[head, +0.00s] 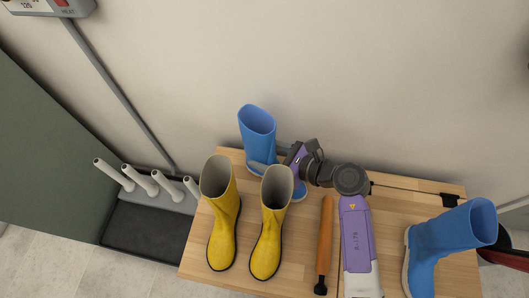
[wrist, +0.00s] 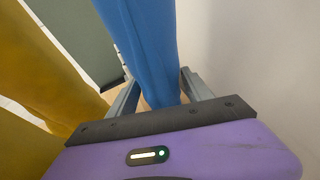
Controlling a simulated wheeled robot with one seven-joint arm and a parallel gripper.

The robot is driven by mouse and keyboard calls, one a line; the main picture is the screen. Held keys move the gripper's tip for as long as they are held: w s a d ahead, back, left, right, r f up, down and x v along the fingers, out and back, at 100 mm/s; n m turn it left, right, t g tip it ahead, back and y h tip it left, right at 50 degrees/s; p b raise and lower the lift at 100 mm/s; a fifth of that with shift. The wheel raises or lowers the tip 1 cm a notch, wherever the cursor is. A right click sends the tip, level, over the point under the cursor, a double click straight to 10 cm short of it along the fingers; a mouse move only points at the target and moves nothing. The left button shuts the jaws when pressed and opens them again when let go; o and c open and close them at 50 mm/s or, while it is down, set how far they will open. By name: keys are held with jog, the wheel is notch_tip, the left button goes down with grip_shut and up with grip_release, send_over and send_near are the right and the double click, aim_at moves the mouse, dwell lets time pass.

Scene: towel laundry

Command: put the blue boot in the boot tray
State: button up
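A blue boot (head: 257,127) stands upright at the back left of the wooden bench, against the wall. My gripper (head: 268,160) reaches in low from the right, at the lower part of its shaft. In the wrist view the blue boot (wrist: 148,45) lies between the two fingers of my gripper (wrist: 160,78). I cannot tell whether both fingers press on it. A black tray (head: 140,236) lies on the floor left of the bench.
Two yellow boots (head: 222,225) (head: 270,230) stand close in front of the gripped area. A wooden-handled tool (head: 326,240) lies on the bench (head: 400,205) beside my arm. A rack with several white pegs (head: 140,180) stands behind the tray. A red container (head: 505,258) is partly visible at right.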

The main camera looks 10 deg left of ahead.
jog(key=shift+o, duration=0.6)
